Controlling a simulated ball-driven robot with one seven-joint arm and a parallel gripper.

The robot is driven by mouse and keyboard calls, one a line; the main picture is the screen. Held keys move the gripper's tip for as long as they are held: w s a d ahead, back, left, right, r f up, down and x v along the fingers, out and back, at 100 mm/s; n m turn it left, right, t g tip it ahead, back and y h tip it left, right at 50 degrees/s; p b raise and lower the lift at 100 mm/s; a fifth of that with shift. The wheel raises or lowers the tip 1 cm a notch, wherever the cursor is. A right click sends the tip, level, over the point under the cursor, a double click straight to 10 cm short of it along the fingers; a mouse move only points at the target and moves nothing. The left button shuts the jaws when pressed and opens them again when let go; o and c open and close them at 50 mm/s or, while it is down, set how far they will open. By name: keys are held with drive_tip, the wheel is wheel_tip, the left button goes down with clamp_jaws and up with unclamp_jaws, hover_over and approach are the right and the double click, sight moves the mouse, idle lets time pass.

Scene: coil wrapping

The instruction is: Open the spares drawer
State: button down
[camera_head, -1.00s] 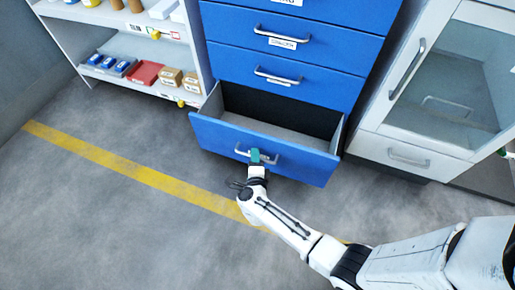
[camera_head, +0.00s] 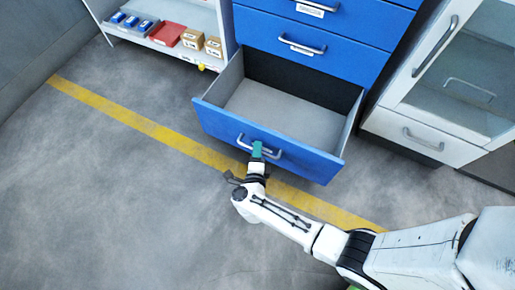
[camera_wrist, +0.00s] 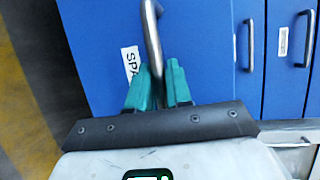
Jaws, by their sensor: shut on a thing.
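The spares drawer (camera_head: 215,119) is the bottom drawer of the blue cabinet. It stands well out, and its grey inside looks empty. Its front also shows in the wrist view (camera_wrist: 95,60), with a white label that reads "SPA" before my gripper hides the rest. The drawer's metal handle (camera_head: 274,154) runs between the green fingers in the wrist view (camera_wrist: 151,30). My gripper (camera_head: 257,149) is shut on this handle; it also shows in the wrist view (camera_wrist: 160,75).
Closed blue drawers (camera_head: 350,40) are above. A white cabinet (camera_head: 400,125) with a glass door stands to the right. A shelf (camera_head: 165,35) with blue bins, a red bin and cardboard boxes is at the upper left. Grey floor with a yellow line (camera_head: 150,127) is clear at the left.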

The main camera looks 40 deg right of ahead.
drive_tip(key=c, duration=1.4)
unclamp_jaws()
drive_tip(key=p+v, duration=0.2)
drive_tip(key=v, duration=0.8)
drive_tip(key=shift+s+a+p, duration=0.25)
drive_tip(key=shift+s+p, duration=0.05)
drive_tip(key=shift+r, duration=0.15)
